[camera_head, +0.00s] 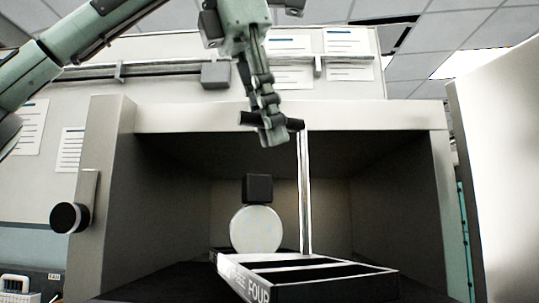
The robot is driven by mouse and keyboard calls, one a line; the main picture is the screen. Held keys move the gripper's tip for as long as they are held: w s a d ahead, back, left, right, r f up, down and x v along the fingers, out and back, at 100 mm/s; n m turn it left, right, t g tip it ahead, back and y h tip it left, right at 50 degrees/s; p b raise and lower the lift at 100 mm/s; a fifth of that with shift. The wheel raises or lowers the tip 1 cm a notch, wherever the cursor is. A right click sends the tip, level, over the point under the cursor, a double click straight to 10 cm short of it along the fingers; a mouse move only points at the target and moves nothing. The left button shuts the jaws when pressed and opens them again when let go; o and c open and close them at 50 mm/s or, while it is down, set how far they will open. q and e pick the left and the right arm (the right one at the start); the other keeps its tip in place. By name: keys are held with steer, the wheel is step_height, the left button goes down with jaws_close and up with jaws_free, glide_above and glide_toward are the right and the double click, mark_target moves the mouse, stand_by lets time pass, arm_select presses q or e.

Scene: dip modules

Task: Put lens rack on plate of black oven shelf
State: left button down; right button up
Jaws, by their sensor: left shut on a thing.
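The lens rack (330,284) is a black tray with open slots and white lettering on its side. A shiny upright post (305,190) rises from it to a black crossbar handle (294,124). My left gripper (272,130) is shut on this handle from above, at the top of the oven opening. The rack is in front of or within the opening; I cannot tell how deep, or whether it touches anything beneath. The black oven shelf (160,282) shows as a dark surface low in the opening. The plate cannot be made out clearly. My right gripper is not in view.
The grey oven (275,116) has side walls and a top edge close to my left gripper. A pale round disc (256,230) with a black block (257,188) above it shows behind the rack. A white panel (500,180) stands at right, a black knob (68,217) at left.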

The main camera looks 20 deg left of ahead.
arm_select(q)
steer(key=shift+f, duration=1.95)
steer(key=c, duration=1.5)
jaws_free()
steer(key=shift+c, duration=0.2)
steer(key=v, duration=1.2)
steer(key=shift+s, duration=0.1)
